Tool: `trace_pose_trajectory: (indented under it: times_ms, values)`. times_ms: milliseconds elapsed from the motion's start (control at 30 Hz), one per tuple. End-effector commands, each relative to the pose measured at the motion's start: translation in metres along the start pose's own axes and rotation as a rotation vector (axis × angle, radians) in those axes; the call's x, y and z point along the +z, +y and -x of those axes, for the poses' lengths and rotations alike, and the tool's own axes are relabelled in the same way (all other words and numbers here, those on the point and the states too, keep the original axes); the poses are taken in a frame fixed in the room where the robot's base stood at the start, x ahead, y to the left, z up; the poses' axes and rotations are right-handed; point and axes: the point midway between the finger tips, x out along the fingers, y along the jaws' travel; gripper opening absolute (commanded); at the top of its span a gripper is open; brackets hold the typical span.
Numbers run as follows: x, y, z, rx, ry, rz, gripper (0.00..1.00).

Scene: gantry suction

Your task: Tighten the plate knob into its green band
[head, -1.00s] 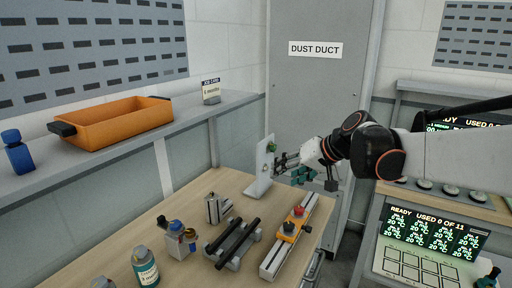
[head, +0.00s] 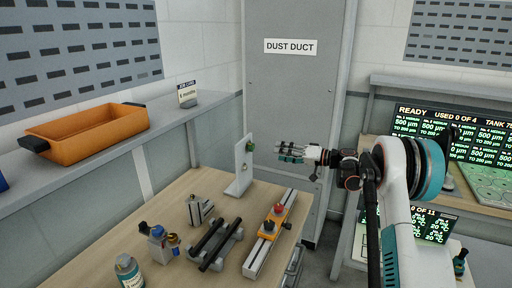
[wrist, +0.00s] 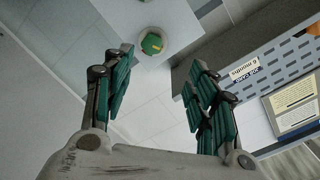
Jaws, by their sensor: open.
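The white upright plate (head: 241,172) stands on its foot at the far edge of the wooden bench. Its knob (head: 250,146), with green on it, sticks out of the plate's right face. My gripper (head: 279,152) is open and empty, to the right of the knob at about its height, with a small gap between them. In the wrist view the knob (wrist: 152,43) shows as a round green cap with a small yellow mark, ahead of the two open teal-padded fingers (wrist: 160,62). The fingers do not touch it. I cannot make out a band apart from the knob.
On the bench (head: 130,228) are a rail with an orange clamp (head: 274,222), a block with black rods (head: 216,245), a metal block (head: 199,209) and bottles. An orange tray (head: 88,135) sits on the left shelf. The grey dust duct (head: 290,95) rises behind the plate.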

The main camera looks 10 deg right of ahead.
Motion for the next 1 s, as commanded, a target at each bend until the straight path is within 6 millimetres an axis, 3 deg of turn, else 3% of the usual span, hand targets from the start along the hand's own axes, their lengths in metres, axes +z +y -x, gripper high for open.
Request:
trace_pose_trajectory:
  times_ms: [133,367,1000]
  values:
    - [-0.002,0.019,0.008,-0.043,0.036,0.013,0.53]
    - [-0.002,0.024,0.0,-0.059,0.046,0.018,0.53]
    - [-0.006,0.018,-0.111,-0.058,0.045,0.017,0.53]
